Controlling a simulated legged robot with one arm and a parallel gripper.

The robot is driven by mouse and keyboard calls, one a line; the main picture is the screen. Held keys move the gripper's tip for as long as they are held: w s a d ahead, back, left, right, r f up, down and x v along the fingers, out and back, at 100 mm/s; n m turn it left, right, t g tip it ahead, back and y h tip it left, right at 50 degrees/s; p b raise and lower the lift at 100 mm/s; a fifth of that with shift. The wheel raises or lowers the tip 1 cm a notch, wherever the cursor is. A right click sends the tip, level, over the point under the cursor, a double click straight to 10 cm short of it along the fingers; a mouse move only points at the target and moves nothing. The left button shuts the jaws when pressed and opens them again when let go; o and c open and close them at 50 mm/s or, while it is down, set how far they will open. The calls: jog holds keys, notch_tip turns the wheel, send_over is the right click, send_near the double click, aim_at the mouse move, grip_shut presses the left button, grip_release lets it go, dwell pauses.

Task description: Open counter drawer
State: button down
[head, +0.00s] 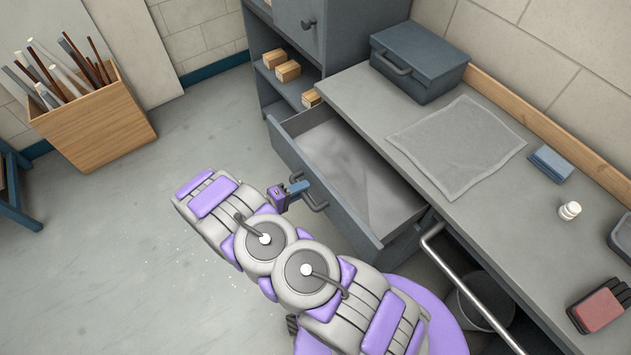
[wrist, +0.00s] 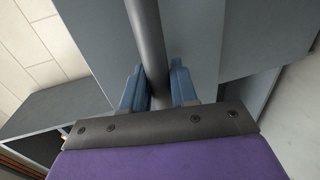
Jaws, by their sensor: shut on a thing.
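The counter drawer (head: 335,200) is pulled well out from under the grey counter (head: 415,110), and its inside shows bare. Its dark bar handle (head: 314,196) is on the front face. My gripper (head: 297,190) is at this handle, with its blue fingers on the bar. In the wrist view the handle bar (wrist: 147,45) runs between the two blue fingers of my gripper (wrist: 158,88), which are shut on it. My arm hides part of the floor below the drawer.
A wooden box of rods (head: 95,125) stands on the floor at the left. A grey toolbox (head: 418,60) and a mat (head: 457,147) lie on the counter. A metal rail (head: 470,285) runs along the counter front, near a bucket (head: 480,300). Floor left of the drawer is clear.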

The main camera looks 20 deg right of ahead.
jog(key=shift+s+a+f, duration=0.15)
jog(key=shift+s+a, duration=0.2)
jog(key=shift+a, duration=0.3)
jog(key=shift+s+a+f, duration=0.1)
jog(key=shift+s+a, duration=0.2)
jog(key=shift+a, duration=0.3)
jog(key=c, duration=1)
grip_release()
jog(key=shift+w, duration=0.1)
jog(key=shift+r, duration=0.1)
jog(key=p+v, duration=0.2)
jog(key=v, duration=1.5)
jog(key=shift+a, duration=0.25)
